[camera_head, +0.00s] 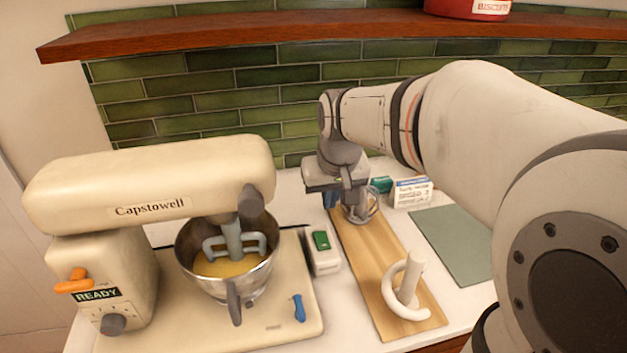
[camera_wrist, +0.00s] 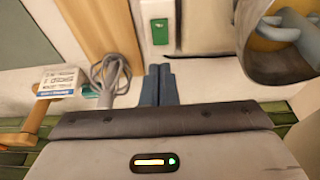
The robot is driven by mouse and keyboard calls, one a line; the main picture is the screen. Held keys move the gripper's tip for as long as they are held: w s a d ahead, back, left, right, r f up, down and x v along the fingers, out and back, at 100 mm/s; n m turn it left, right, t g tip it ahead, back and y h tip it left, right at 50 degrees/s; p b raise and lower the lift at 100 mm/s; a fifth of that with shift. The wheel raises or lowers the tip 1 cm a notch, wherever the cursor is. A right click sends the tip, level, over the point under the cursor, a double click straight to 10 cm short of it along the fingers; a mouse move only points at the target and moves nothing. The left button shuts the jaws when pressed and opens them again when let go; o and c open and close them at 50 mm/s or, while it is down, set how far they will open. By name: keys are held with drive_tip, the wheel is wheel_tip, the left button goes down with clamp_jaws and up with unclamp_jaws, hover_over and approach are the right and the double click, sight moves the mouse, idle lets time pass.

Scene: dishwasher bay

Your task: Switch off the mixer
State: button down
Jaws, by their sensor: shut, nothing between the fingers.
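The cream mixer (camera_head: 150,180) stands at the left in the head view, its head lowered over a steel bowl (camera_head: 252,282) of yellow mix with a grey beater in it. Its side has a "READY" display (camera_head: 97,294), an orange lever (camera_head: 72,286) and a dark knob (camera_head: 113,324). A blue lever (camera_head: 299,308) is on its base. A white box with a green switch (camera_head: 321,241) is right of the bowl; the switch also shows in the wrist view (camera_wrist: 160,31). My gripper (camera_wrist: 158,72) is shut and empty, its blue fingertips short of the box.
A wooden board (camera_head: 372,268) right of the box holds a white dough hook (camera_head: 408,287) and a wire whisk (camera_head: 364,209). A printed card (camera_head: 412,192) stands behind a green mat (camera_head: 452,240). A wooden shelf (camera_head: 250,28) with a red tin (camera_head: 468,9) hangs above.

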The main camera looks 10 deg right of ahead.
drive_tip(key=shift+s, duration=0.1)
drive_tip(key=s+f, duration=0.2)
drive_tip(key=s, duration=0.5)
drive_tip(key=s+f, duration=0.3)
drive_tip(key=s, duration=0.5)
drive_tip(key=shift+d, duration=0.35)
